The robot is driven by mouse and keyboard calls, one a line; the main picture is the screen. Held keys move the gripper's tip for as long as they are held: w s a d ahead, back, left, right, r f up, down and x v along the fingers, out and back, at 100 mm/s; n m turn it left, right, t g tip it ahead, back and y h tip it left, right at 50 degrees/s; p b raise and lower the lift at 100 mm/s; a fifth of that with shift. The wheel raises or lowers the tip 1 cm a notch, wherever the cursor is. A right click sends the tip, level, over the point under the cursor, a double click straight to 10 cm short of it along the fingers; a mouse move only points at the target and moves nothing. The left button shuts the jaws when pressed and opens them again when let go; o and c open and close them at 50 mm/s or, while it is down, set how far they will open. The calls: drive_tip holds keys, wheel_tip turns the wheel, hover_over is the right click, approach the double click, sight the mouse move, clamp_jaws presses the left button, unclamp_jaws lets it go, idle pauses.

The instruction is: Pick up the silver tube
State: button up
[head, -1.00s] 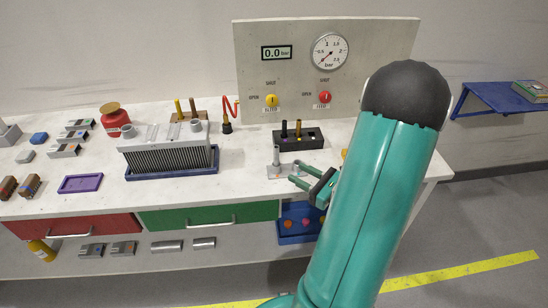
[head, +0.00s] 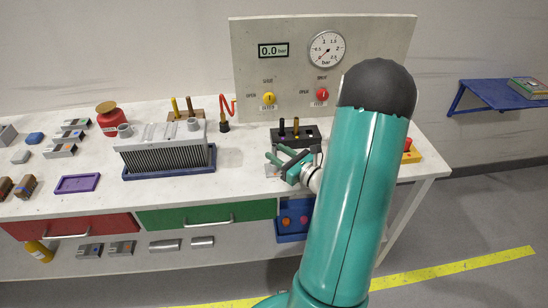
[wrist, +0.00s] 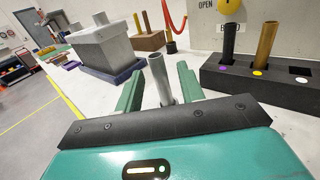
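The silver tube (wrist: 159,80) stands upright, slightly tilted in the wrist view, with its open top end showing. It lies between the two green fingers of my gripper (wrist: 159,83), with a gap visible on each side. In the head view my gripper (head: 279,154) is low over the bench, left of my arm. The tube cannot be made out there behind the fingers. A bit of its pale base plate (head: 271,171) shows below.
A black rack (wrist: 262,84) with a dark tube and a brass tube stands close on the right. Behind it rises the gauge panel (head: 380,60). A grey finned block (head: 165,150) sits in a blue tray to the left. The bench front is clear.

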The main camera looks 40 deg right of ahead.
drive_tip(key=shift+w, duration=1.1)
clamp_jaws()
